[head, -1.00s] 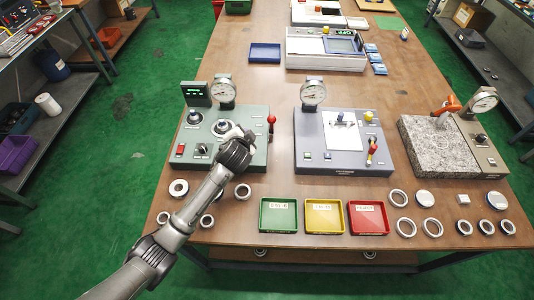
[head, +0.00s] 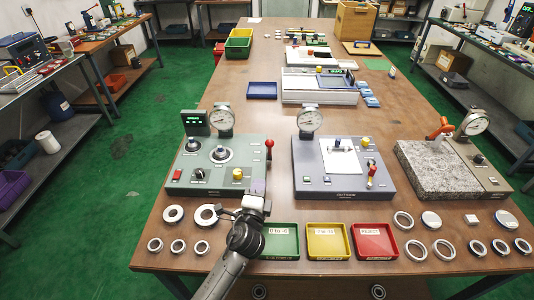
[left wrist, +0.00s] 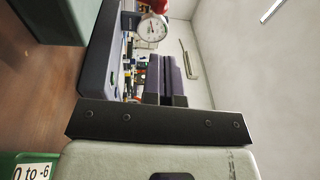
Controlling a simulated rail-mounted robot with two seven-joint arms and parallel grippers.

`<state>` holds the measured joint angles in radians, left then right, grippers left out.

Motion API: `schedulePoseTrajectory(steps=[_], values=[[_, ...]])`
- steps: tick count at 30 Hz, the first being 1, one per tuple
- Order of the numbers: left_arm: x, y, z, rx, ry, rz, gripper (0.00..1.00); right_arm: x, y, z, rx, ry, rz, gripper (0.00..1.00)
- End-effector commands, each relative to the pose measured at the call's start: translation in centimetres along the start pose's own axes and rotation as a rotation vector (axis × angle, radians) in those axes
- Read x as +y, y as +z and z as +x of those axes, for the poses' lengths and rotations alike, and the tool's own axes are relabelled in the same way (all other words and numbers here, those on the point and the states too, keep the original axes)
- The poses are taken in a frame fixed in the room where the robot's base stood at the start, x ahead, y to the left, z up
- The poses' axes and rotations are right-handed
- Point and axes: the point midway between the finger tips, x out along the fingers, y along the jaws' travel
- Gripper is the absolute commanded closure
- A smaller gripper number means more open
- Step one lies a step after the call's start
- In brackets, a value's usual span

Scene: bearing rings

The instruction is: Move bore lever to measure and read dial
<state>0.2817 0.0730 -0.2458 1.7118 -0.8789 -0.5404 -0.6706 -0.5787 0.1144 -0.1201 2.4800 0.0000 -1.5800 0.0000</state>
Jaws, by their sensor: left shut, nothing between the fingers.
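The left gauge station (head: 205,188) is a green-grey block with a dial (head: 222,118), a small display (head: 195,122), two round seats and a red-knobbed lever (head: 269,144) standing at its right edge. The middle gauge station (head: 325,185) has its own dial (head: 309,120) and a red-handled lever (head: 371,173). I cannot tell from labels which lever is the bore one, and the needles are too small to read. My left gripper (head: 253,204) is shut and empty at the front edge of the left station, apart from both levers. A dial also shows sideways in the left wrist view (left wrist: 152,29).
Green (head: 281,254), yellow (head: 327,254) and red (head: 375,254) trays line the front edge, the green one partly behind my arm. Metal rings lie on both sides of them. A granite block (head: 438,170) with a dial stands at the right.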

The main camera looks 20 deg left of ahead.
Motion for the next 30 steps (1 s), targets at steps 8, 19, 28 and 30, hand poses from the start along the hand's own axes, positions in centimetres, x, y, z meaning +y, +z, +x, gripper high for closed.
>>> schedulePoseTrajectory(steps=[8, 19, 28, 30], values=[[0.1, 0.0, 1.7, -0.001, 0.0, -0.001, 1.0, 0.0, 0.1, 0.5, 0.001, 0.0, 0.0, 0.57], [0.2, 0.0, 8.5, -0.001, 0.0, -0.002, 1.0, 0.2, 0.8, 2.4, -0.001, 0.007, -0.008, 0.57], [0.2, 0.0, 12.6, -0.001, 0.001, -0.002, 1.0, 0.2, 1.3, 3.7, -0.002, 0.007, -0.01, 0.57], [0.2, 0.0, 13.2, -0.001, 0.001, -0.002, 1.0, 0.1, 1.4, 3.9, -0.002, 0.007, -0.009, 0.57]])
